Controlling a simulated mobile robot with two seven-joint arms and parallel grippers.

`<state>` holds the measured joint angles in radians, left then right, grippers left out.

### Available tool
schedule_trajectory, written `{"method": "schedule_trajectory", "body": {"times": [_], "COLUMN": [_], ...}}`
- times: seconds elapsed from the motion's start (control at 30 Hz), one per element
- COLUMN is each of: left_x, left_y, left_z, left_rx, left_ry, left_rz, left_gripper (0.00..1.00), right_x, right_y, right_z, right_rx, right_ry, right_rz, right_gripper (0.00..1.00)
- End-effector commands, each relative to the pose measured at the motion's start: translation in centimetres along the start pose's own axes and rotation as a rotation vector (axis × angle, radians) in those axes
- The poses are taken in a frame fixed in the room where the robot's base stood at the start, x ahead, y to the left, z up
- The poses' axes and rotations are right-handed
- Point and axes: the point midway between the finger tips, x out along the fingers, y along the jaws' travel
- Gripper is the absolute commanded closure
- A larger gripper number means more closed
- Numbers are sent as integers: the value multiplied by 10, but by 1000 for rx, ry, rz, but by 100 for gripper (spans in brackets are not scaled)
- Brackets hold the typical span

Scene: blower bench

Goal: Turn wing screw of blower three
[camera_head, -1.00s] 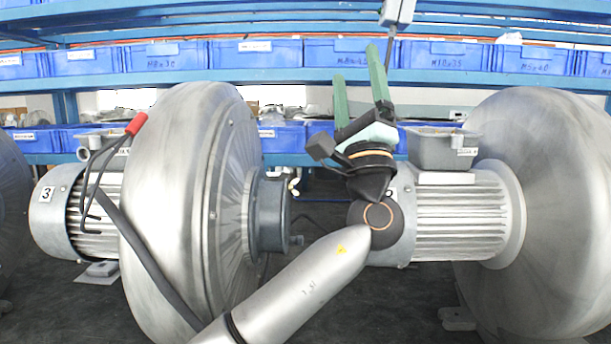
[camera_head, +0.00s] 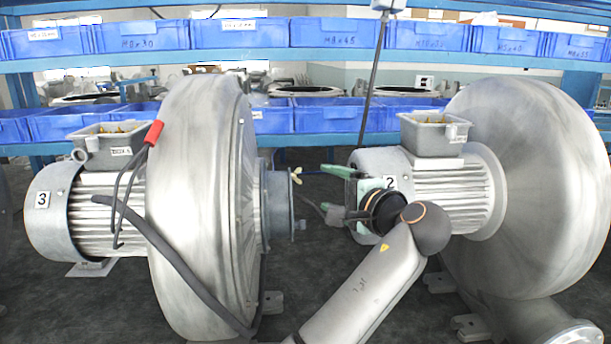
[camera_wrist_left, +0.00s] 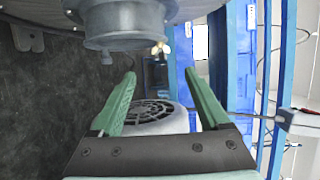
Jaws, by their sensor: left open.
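Blower three (camera_head: 198,200), marked with a "3" on its motor, stands on the left. Its small brass wing screw (camera_head: 296,174) sits at the rim of the grey outlet collar (camera_head: 278,208) on the blower's right side. The wing screw also shows in the left wrist view (camera_wrist_left: 160,47), beside the round collar (camera_wrist_left: 115,25). My left gripper (camera_head: 326,188) is right of the wing screw with its green fingers pointing left toward it. In the left wrist view the fingers (camera_wrist_left: 160,76) are wide apart with nothing between them, and the screw lies beyond their tips.
Blower two (camera_head: 530,190) stands on the right, its motor just behind my left gripper. A red-ended cable (camera_head: 154,133) hangs over blower three. Blue bins (camera_head: 330,34) line the shelves behind. The gap between the blowers shows dark floor.

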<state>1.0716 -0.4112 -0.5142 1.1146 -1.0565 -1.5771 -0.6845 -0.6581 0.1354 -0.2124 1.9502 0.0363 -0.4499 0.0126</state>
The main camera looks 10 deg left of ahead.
Motion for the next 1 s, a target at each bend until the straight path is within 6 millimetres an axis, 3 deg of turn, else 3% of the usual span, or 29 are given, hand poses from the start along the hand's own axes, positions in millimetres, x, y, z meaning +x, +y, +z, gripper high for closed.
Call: {"method": "schedule_trajectory", "body": {"times": [0.3,0.5,0.7,1.0], "left_x": [66,96,108,110], "left_y": [-1,-2,-1,-1], "left_z": [1,0,0,0], "left_rx": [1,2,1,0], "left_ry": [-2,-2,-1,0], "left_rz": [0,-4,-4,-5], "left_gripper": [21,21,21,21], "right_x": [-2,-4,-4,-4], "right_y": [1,2,2,2], "right_z": [-1,-2,-3,-3], "right_rx": [1,1,0,0], "right_ry": [1,2,4,5], "right_rz": [3,5,6,7], "right_gripper": [33,33,33,33]}}
